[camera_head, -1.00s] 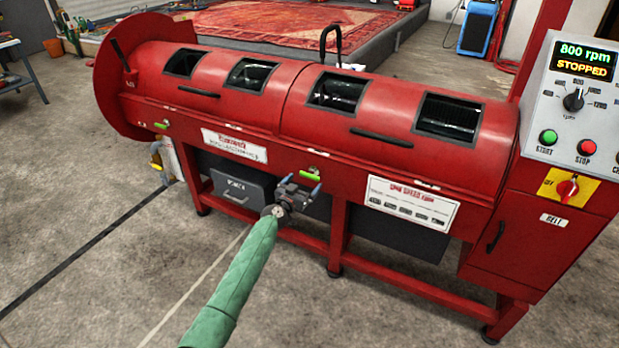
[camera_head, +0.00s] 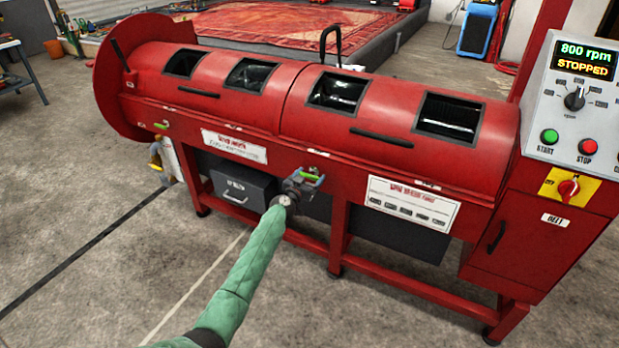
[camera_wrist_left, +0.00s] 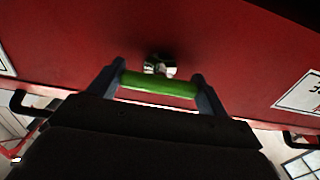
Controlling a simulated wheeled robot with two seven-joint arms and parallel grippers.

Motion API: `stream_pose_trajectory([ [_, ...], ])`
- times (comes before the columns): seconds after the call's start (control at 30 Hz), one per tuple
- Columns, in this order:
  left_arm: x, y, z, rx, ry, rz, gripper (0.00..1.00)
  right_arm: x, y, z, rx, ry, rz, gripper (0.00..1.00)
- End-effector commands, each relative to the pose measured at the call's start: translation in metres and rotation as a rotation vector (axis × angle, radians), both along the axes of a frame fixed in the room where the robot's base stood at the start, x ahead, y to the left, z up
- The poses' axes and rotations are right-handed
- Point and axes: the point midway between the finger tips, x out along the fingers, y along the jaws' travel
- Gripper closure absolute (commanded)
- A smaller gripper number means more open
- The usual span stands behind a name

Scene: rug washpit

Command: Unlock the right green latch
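The right green latch (camera_head: 311,176) is on the front of the red machine, below the drum. In the left wrist view its green bar (camera_wrist_left: 160,85) lies crosswise between my two fingers, in front of a small metal fitting on the red panel. My left gripper (camera_head: 309,178) is at the latch, with one finger at each end of the bar; they appear to touch it, so the gripper looks shut on it. The fingers partly hide the latch in the head view. Another green latch (camera_head: 161,126) is at the machine's left end. My right gripper is not in view.
The red machine (camera_head: 420,160) fills the middle, with a grey drawer (camera_head: 240,187) below the latch area. A control panel (camera_head: 580,105) at right reads 800 rpm, STOPPED. Open concrete floor (camera_head: 90,240) lies in front. A red rug lies behind.

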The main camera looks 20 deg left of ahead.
Motion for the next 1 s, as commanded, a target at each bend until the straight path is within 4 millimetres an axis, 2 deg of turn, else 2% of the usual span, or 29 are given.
stream_pose_trajectory([
  [0.27,0.0,0.0,-0.001,-0.015,0.004,0.0,0.45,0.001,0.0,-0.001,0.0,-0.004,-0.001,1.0],
  [0.47,0.0,0.0,-0.001,-0.086,0.021,0.0,0.45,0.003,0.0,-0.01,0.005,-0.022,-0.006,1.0],
  [0.63,0.0,-0.001,-0.002,-0.202,0.049,-0.001,0.45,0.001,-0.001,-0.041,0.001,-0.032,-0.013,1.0],
  [1.0,0.0,0.0,-0.001,-0.539,0.129,0.0,0.45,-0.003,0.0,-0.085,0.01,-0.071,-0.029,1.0],
])
